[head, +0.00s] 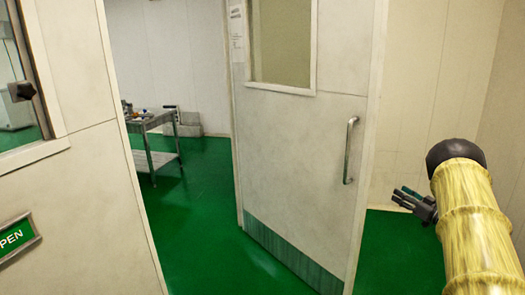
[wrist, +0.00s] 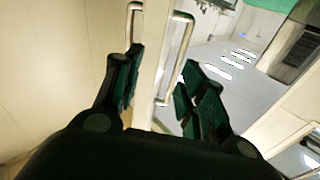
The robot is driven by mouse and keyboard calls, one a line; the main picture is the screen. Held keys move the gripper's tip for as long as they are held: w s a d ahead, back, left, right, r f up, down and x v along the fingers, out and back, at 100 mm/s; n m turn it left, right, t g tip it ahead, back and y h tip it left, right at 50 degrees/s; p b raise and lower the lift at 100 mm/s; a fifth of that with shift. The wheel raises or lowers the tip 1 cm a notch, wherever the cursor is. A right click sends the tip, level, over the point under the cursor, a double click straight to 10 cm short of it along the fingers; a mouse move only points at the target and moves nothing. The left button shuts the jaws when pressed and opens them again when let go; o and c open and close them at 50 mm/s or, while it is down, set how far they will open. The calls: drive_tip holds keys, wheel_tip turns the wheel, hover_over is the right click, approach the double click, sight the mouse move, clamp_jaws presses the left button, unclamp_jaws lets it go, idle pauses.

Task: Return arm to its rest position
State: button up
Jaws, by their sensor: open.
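My gripper (head: 402,197) is at the right of the head view, at the end of my yellow-covered arm, with its fingers pointing left. It is apart from the white door (head: 300,160) and to the right of the door's edge. In the wrist view my gripper (wrist: 162,60) has its two dark fingers spread, with no object held. A metal handle (wrist: 181,50) and a pale door edge (wrist: 152,75) show between and beyond the fingers. I cannot tell the exact distance from the fingers to the handle.
The door stands ajar with a vertical handle (head: 350,150) on its face. A second door panel (head: 85,190) with an open sign (head: 17,236) is close on the left. Through the gap, a metal table (head: 150,122) stands on clear green floor (head: 205,205). A beige wall borders the right.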

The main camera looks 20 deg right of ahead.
drive_tip(key=w+a+f+m+g+h, duration=0.3)
drive_tip(key=a+f+m+h, duration=0.1)
drive_tip(key=a+f, duration=1.4)
drive_tip(key=s+a+f+g, duration=0.25)
drive_tip(key=a+f, duration=0.25)
drive_tip(key=a, duration=0.3)
drive_tip(key=s+a+f+g, duration=0.1)
drive_tip(key=s+a+f, duration=0.3)
drive_tip(key=a, duration=0.3)
drive_tip(key=s+a+f+g, duration=0.25)
drive_tip(key=a+f, duration=0.25)
drive_tip(key=a, duration=0.3)
drive_tip(key=s+a+f+g+y, duration=0.1)
drive_tip(key=s+a+f+g, duration=0.1)
drive_tip(key=s+a, duration=0.65)
drive_tip(key=s+a+f+g, duration=0.2)
drive_tip(key=s+a+f, duration=0.1)
drive_tip(key=s+a, duration=0.55)
drive_tip(key=s+a+r+n+g, duration=0.1)
drive_tip(key=s+a+g, duration=0.2)
drive_tip(key=s, duration=0.8)
drive_tip(key=s+a+r+n+g, duration=0.1)
drive_tip(key=s+a+n+g, duration=0.1)
drive_tip(key=s+a, duration=0.5)
drive_tip(key=s, duration=0.4)
drive_tip(key=shift+r+g, duration=0.35)
drive_tip(key=shift+g, duration=0.05)
drive_tip(key=shift+c, duration=0.2)
drive_tip(key=shift+c, duration=0.4)
